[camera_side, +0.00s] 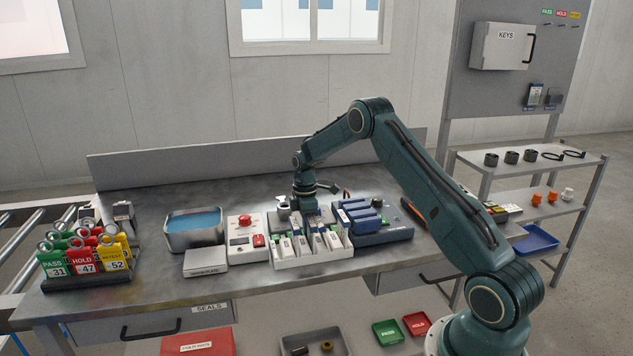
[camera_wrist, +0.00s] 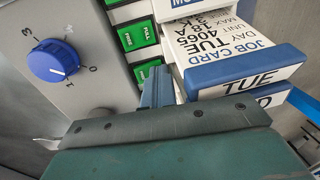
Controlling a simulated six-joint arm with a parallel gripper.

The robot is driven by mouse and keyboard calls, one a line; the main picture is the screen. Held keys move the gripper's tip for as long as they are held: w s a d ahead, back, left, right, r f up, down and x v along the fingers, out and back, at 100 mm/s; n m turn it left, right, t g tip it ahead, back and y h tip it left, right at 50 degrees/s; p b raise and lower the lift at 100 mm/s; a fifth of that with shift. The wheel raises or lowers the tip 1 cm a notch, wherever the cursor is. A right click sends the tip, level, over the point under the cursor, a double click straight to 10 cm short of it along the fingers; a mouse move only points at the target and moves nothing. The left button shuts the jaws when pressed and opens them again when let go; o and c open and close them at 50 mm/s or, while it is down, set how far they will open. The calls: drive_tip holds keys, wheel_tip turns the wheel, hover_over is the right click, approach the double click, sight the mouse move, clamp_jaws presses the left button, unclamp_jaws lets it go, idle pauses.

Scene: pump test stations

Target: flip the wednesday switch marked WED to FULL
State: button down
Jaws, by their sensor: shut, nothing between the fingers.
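My gripper (camera_wrist: 158,85) is shut and empty, its blue-grey fingertips beside the lower end of a row of green rocker switches. In the side view my gripper (camera_side: 306,212) is low over the bench, just behind the white card rack. One green switch (camera_wrist: 138,36) shows whole in the wrist view, with small white lettering at its two ends. Another green switch (camera_wrist: 149,73) is partly covered by my fingers; whether they touch it I cannot tell. A third switch (camera_wrist: 122,3) is cut off by the top edge. No WED mark is readable on any switch.
A blue knob (camera_wrist: 54,60) with a numbered dial stands left of the switches. A job card (camera_wrist: 246,62) marked TUE juts out close right of my fingers. In the side view, a white rack (camera_side: 310,258), a red-button box (camera_side: 246,236) and a blue-lidded unit (camera_side: 385,235) crowd around.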

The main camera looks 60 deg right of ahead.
drive_tip(key=shift+s+a+f, duration=0.4)
drive_tip(key=shift+f, duration=0.25)
drive_tip(key=shift+w, duration=0.15)
drive_tip(key=shift+w+d+r, duration=0.25)
drive_tip(key=shift+w+d, duration=0.2)
drive_tip(key=shift+d, duration=0.15)
drive_tip(key=shift+d+r, duration=0.1)
drive_tip(key=shift+w+d+r, duration=0.1)
drive_tip(key=shift+d+r, duration=0.05)
drive_tip(key=shift+r, duration=0.25)
wheel_tip(320, 180, up, 8)
drive_tip(key=shift+w, duration=0.25)
wheel_tip(320, 180, up, 6)
drive_tip(key=shift+w+d, duration=0.15)
drive_tip(key=shift+d, duration=0.2)
